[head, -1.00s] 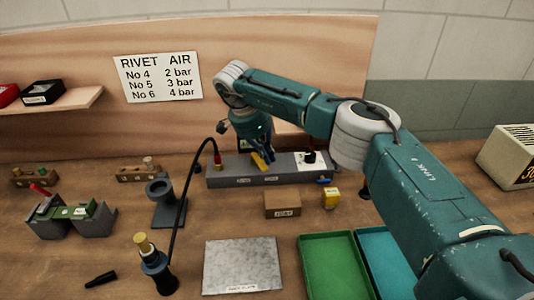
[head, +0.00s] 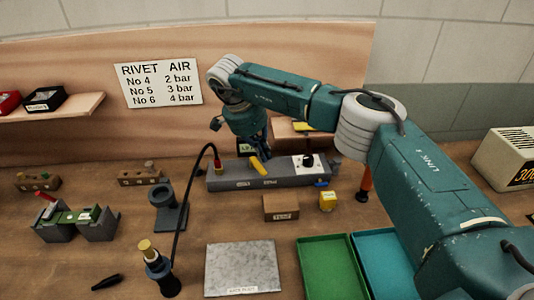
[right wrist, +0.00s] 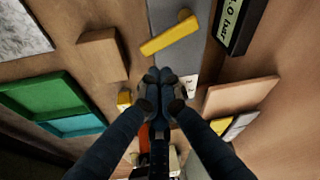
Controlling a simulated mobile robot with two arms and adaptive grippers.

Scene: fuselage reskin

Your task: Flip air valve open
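The air valve's yellow lever (head: 259,166) sits on the long grey manifold block (head: 228,180) at the back of the bench. It lies at an angle across the block. In the right wrist view the yellow lever (right wrist: 170,33) shows clearly, just beyond my fingertips. My right gripper (head: 257,152) points down behind and above the lever in the head view. In the right wrist view the right gripper (right wrist: 163,76) has its fingertips together with nothing seen between them, apart from the lever. My left gripper is not in view.
A black hose runs from the block's red fitting (head: 217,167) to the rivet tool (head: 157,266). A small brown box (head: 281,207) and a yellow box (head: 328,201) stand in front of the block. Green (head: 334,266) and teal trays and a metal plate (head: 243,268) lie nearer.

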